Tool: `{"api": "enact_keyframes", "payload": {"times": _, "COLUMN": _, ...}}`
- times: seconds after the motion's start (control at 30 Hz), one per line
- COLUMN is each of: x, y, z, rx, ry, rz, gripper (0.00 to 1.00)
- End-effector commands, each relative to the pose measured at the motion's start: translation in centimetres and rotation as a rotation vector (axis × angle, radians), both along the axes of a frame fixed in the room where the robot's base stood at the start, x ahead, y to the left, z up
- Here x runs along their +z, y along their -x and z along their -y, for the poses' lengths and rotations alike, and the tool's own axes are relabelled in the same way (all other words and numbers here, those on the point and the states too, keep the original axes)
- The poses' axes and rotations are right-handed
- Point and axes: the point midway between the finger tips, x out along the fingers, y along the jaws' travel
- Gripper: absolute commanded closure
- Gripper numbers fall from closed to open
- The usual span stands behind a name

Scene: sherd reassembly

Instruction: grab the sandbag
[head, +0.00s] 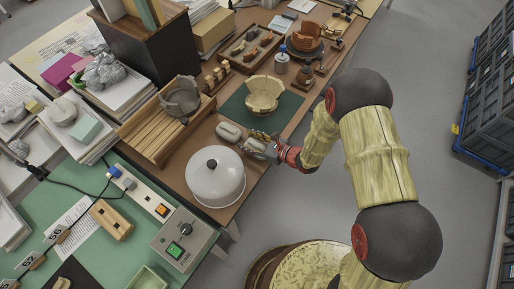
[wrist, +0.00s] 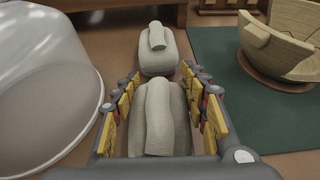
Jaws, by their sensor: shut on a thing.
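A pale grey-beige sandbag (wrist: 160,122) sits between the fingers of my gripper (wrist: 163,90) in the wrist view, with finger pads along both its sides. My gripper (head: 262,143) is shut on it at the edge of the brown table in the head view, where the held bag is mostly hidden by the fingers. A second, similar sandbag (wrist: 158,52) lies just beyond the fingertips. It also shows in the head view (head: 229,132), left of my gripper. I cannot tell whether the held bag touches the table.
A white dome (head: 215,176) stands close on the left. A partly rebuilt bowl (head: 263,94) stands on a dark green mat (head: 290,104) to the right in the wrist view. A wooden tray (head: 160,124) lies behind. Open floor is at the right in the head view.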

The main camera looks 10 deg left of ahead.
Motion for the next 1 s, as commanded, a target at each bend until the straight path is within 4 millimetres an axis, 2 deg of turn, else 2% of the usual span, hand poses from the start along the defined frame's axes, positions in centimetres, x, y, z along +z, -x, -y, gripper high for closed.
{"api": "enact_keyframes", "payload": {"times": 0.33, "x": -0.1, "y": 0.1, "z": 0.0, "rx": 0.000, "ry": 0.001, "rz": -0.001, "gripper": 0.99}}
{"api": "enact_keyframes", "payload": {"times": 0.63, "x": 0.4, "y": 0.0, "z": 0.0, "rx": -0.001, "ry": 0.000, "rz": 0.002, "gripper": 1.00}}
{"api": "enact_keyframes", "payload": {"times": 0.77, "x": 2.2, "y": -0.1, "z": 0.0, "rx": 0.000, "ry": -0.002, "rz": 0.003, "gripper": 1.00}}
{"api": "enact_keyframes", "payload": {"times": 1.0, "x": 6.8, "y": -0.1, "z": 0.0, "rx": -0.001, "ry": -0.002, "rz": 0.005, "gripper": 1.00}}
